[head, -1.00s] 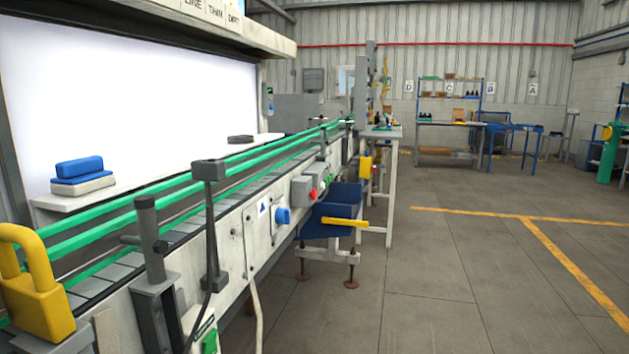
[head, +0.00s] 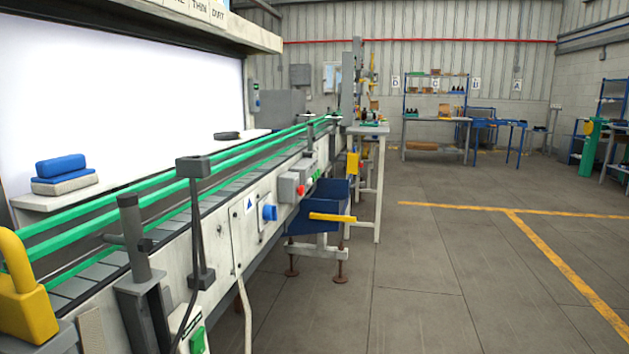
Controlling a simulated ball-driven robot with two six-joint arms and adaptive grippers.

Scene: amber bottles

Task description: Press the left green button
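A green button (head: 197,341) sits on a pale box low on the conveyor's near side, at the bottom edge of the head view; the box is partly cut off. Farther along the conveyor side, a grey control box (head: 289,188) carries a red button (head: 301,190). A small green spot (head: 317,175) shows just beyond it, too small to tell whether it is a button. Neither of my grippers is in view.
The conveyor (head: 180,225) with green rails runs from near left into the distance. A blue bin (head: 305,220) with a yellow handle juts out beside it. A yellow guard (head: 25,295) stands near left. The floor (head: 430,270) to the right is clear.

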